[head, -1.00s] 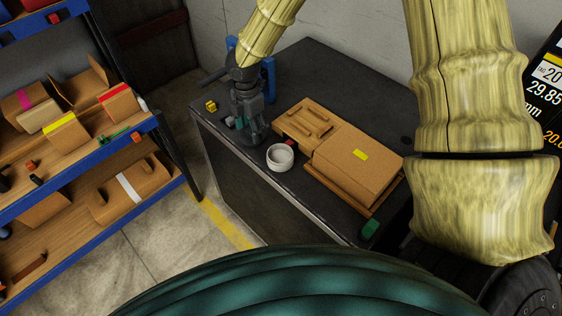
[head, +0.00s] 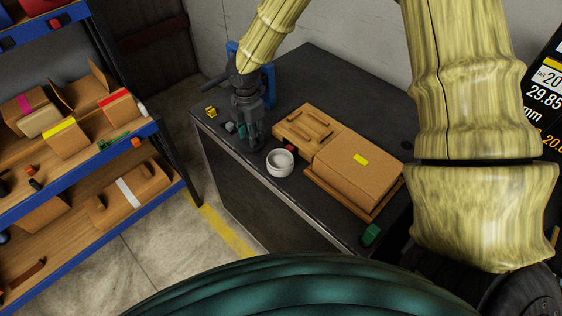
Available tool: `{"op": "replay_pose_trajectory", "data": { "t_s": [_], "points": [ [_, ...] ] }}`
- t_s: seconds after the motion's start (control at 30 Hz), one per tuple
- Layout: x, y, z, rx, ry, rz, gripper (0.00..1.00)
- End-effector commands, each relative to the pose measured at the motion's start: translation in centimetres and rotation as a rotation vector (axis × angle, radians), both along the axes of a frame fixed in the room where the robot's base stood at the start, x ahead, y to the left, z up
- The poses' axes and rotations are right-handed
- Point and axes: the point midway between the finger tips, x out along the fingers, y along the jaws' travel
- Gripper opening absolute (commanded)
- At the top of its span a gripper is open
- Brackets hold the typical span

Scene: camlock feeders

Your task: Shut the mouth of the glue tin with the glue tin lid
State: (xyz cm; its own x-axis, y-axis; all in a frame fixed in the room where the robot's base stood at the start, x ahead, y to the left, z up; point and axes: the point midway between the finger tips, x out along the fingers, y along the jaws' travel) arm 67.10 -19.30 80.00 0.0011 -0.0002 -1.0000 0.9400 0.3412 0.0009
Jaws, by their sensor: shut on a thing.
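The glue tin (head: 280,167), a small white round tin with its mouth open and facing up, stands on the dark bench top near its front edge. My gripper (head: 255,143) points down over the bench just left of the tin, apart from it. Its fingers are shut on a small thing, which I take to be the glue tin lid. The fingers hide it, so its shape and tilt cannot be made out.
A wooden tray (head: 292,137) and a cardboard box with a yellow label (head: 352,172) lie right of the tin. A yellow block (head: 211,111) and a grey piece (head: 230,127) lie left of my gripper. A green block (head: 371,235) sits at the front right.

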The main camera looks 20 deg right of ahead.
Motion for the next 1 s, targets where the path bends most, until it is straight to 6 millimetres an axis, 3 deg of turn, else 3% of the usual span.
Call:
{"op": "replay_pose_trajectory", "data": {
  "t_s": [1.0],
  "points": [
    [0.0, 0.0, 1.5, 0.0, 0.0, 0.0, 0.06]
  ]
}}
